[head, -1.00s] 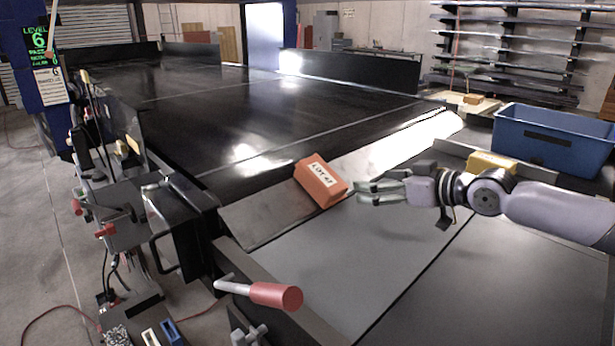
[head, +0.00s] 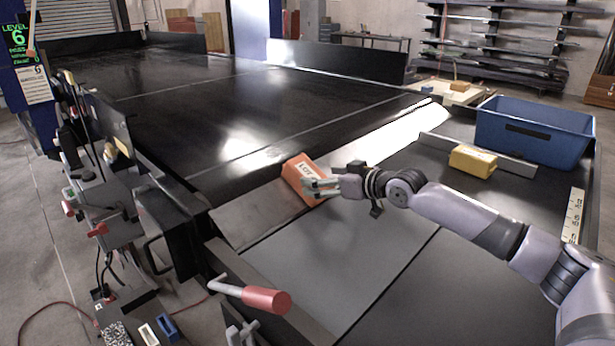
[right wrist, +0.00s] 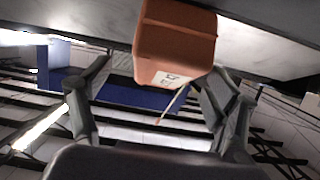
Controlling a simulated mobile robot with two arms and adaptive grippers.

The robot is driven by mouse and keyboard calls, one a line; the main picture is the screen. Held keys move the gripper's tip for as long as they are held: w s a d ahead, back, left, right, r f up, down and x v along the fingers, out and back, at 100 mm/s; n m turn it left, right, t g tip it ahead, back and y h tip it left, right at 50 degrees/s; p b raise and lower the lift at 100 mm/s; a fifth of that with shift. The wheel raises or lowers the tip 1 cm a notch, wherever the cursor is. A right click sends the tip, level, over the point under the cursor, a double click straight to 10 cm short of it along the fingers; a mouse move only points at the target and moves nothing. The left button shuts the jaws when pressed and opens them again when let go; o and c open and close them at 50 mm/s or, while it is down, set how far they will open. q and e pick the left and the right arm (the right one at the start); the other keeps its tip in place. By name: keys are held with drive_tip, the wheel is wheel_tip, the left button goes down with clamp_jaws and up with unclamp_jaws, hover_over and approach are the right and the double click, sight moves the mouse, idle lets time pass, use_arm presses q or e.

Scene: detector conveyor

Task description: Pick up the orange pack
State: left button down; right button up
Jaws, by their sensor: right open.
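The orange pack (head: 297,180) with a white label lies tilted on the sloped metal strip (head: 262,213) at the conveyor's near edge. My right gripper (head: 318,187) is at the pack's right side in the head view and hides part of its label. In the right wrist view the orange pack (right wrist: 176,45) fills the upper middle, ahead of and partly between the open fingers (right wrist: 158,100). I cannot tell whether a finger touches it. The left gripper is not in view.
A yellow pack (head: 473,161) lies on the grey table near a blue bin (head: 535,133) at the right. A low metal rail (head: 500,155) runs beside it. The grey panel (head: 330,265) in front is clear.

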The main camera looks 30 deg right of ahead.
sight(313, 175)
drive_tip(key=shift+w+a+r+p, duration=0.1)
drive_tip(key=shift+w+a+p, duration=0.1)
drive_tip(key=shift+w+p, duration=0.1)
drive_tip(key=shift+w+a+p, duration=0.35)
drive_tip(key=shift+w+p, duration=0.15)
drive_tip(key=shift+w, duration=0.05)
drive_tip(key=shift+w+a+p, duration=0.3)
drive_tip(key=shift+w+p, duration=0.15)
drive_tip(key=shift+w, duration=0.05)
drive_tip(key=shift+w+a+f, duration=0.2)
drive_tip(key=shift+w+f, duration=0.4)
drive_tip(key=shift+w, duration=0.2)
drive_tip(key=shift+w+f, duration=0.15)
drive_tip(key=shift+w, duration=0.05)
drive_tip(key=shift+s, duration=0.1)
drive_tip(key=shift+c, duration=0.3)
drive_tip(key=shift+c, duration=0.6)
drive_tip(key=c, duration=1.5)
drive_tip(key=shift+o, duration=0.2)
